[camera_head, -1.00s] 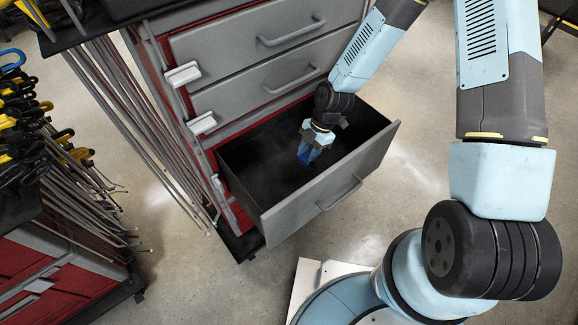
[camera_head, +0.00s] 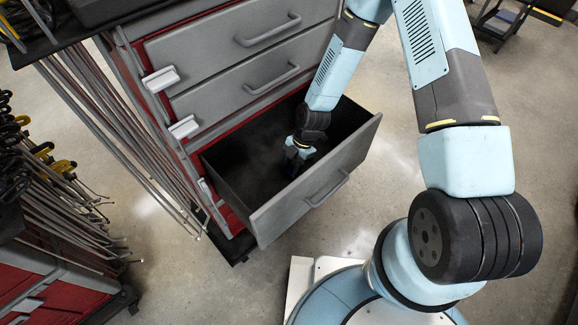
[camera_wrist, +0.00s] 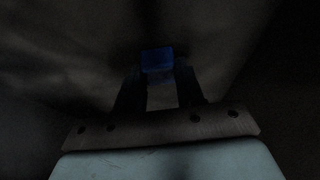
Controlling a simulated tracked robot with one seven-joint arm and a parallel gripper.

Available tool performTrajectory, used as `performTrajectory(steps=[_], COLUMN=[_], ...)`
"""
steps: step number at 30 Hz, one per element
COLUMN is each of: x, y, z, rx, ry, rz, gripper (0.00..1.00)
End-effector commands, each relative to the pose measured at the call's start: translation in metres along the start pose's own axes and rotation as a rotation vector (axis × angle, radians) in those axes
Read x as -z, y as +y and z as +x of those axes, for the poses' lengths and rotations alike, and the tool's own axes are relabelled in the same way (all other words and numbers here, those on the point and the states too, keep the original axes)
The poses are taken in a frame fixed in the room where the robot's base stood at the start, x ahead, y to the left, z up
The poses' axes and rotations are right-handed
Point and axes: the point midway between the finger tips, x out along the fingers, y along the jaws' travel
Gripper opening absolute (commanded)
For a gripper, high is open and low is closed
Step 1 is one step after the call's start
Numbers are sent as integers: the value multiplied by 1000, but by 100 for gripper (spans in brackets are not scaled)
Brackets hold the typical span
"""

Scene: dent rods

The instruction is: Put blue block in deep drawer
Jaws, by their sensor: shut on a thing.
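The deep drawer (camera_head: 318,190) is the bottom drawer of the grey and red cabinet and is pulled open. My gripper (camera_head: 291,168) is down inside it, near the drawer's front wall. The blue block (camera_wrist: 157,60) shows between my fingertips in the dark wrist view, and my gripper (camera_wrist: 158,82) is shut on it. In the head view the block is mostly hidden by my gripper and the drawer front. I cannot tell whether the block touches the drawer floor.
Two shut drawers (camera_head: 235,85) with handles are above the open one. Long thin rods (camera_head: 125,130) lean along the cabinet's left side. More rods with dark and yellow grips (camera_head: 40,165) stand at the far left. The drawer's left part is empty.

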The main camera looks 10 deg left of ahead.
Motion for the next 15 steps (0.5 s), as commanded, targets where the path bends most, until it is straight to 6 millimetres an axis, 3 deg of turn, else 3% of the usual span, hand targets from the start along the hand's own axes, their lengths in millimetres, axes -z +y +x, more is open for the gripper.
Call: performTrajectory(steps=[4,5,12,15], x=[-1,-1,-1,-1], y=[0,0,0,0], z=[2,1,1,1], rx=[0,0,0,0], ry=[0,0,0,0], rz=[0,0,1,1], gripper=[8,40,63,63])
